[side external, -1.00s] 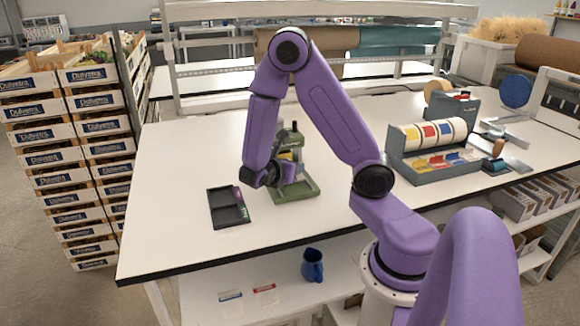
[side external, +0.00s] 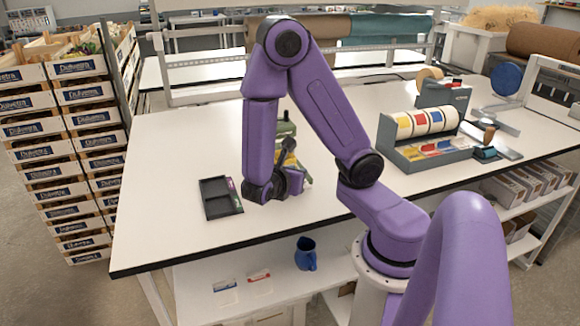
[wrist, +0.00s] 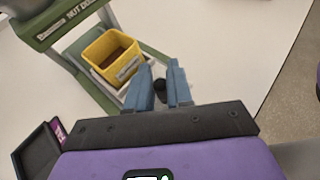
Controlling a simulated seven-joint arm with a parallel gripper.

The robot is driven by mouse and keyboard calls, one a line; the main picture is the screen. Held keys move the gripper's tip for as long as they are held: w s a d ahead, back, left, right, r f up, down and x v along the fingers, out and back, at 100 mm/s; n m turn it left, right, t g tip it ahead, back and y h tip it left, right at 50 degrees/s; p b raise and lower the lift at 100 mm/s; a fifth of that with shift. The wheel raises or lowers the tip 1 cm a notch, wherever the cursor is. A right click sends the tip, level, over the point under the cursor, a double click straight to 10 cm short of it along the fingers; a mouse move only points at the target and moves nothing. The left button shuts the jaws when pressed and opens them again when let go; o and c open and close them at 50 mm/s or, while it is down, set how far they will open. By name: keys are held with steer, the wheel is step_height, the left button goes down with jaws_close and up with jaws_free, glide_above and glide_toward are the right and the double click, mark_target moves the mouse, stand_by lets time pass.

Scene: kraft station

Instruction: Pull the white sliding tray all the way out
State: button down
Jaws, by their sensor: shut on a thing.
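The white sliding tray (wrist: 124,93) shows in the wrist view beneath a yellow bin (wrist: 110,58), in front of a green dispenser (wrist: 68,52). A dark round knob (wrist: 160,88) is at the tray's near end. My gripper (wrist: 160,80) is shut on this knob, with one blue-grey finger on each side. In the side view my gripper (side external: 285,187) is low over the table, in front of the dispenser (side external: 284,128). My forearm hides most of the dispenser and the tray there.
A black two-compartment tray (side external: 219,198) lies on the table left of my gripper; it shows in the wrist view (wrist: 32,150) too. A grey tape holder (side external: 412,155) stands to the right. The white table (side external: 165,200) is clear between my gripper and its front edge.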

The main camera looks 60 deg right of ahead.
steer(key=shift+s+a, duration=0.35)
steer(key=shift+a, duration=0.05)
steer(key=c, duration=1.1)
jaws_free()
steer(key=shift+s, duration=0.1)
steer(key=v, duration=1.7)
steer(key=shift+a, duration=0.25)
steer(key=s+f+m+y, duration=0.1)
steer(key=s+m+y, duration=0.4)
steer(key=s+y, duration=0.4)
steer(key=y, duration=0.4)
steer(key=shift+a+f+m+y, duration=0.25)
steer(key=shift+f+m+y, duration=0.05)
steer(key=shift+f+y, duration=0.1)
